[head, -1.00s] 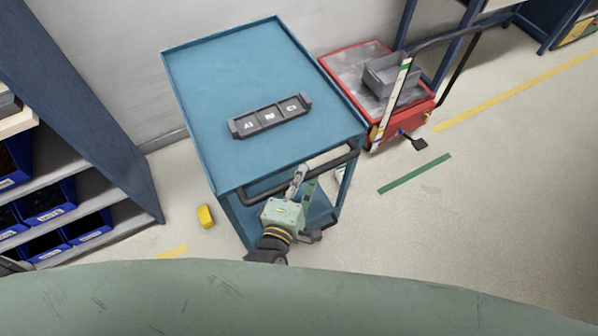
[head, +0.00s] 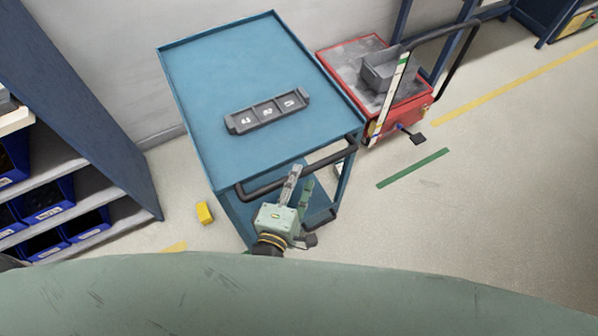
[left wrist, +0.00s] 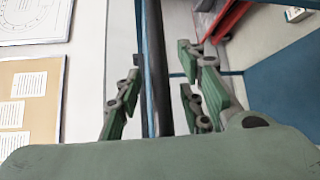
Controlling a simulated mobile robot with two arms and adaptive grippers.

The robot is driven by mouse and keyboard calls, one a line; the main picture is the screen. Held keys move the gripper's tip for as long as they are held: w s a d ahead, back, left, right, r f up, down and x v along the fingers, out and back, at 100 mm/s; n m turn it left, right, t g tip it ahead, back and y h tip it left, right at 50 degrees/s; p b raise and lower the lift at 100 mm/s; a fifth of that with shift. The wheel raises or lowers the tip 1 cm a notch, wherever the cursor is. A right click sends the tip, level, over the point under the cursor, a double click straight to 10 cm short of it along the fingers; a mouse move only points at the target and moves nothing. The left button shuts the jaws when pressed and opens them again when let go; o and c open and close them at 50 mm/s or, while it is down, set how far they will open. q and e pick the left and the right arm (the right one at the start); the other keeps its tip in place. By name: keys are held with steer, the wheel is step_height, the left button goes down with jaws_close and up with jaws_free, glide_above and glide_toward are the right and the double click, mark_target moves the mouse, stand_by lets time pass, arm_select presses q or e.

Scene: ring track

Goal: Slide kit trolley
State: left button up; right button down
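The kit trolley is a blue cart (head: 225,75) with a raised rim, standing against the wall in the head view. A black bar handle (head: 257,190) runs along its near end. My left gripper (head: 299,178) is at the middle of this handle, its fingers pointing toward it. In the left wrist view its fingers (left wrist: 163,100) are spread apart, with the dark handle bar (left wrist: 154,55) running between them, and gaps show on both sides. A grey three-compartment tray (head: 268,112) with white labels lies on the trolley top. My right gripper is not in view.
A red cart (head: 345,60) with a grey bin (head: 378,78) and black handle stands close to the trolley's right. Shelving with blue bins (head: 45,205) is at left. A yellow block (head: 204,213) lies on the floor. Floor at right is clear, with a green strip (head: 413,168).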

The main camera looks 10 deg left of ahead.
arm_select(q)
steer(key=v, duration=0.9)
steer(key=shift+s, duration=0.2)
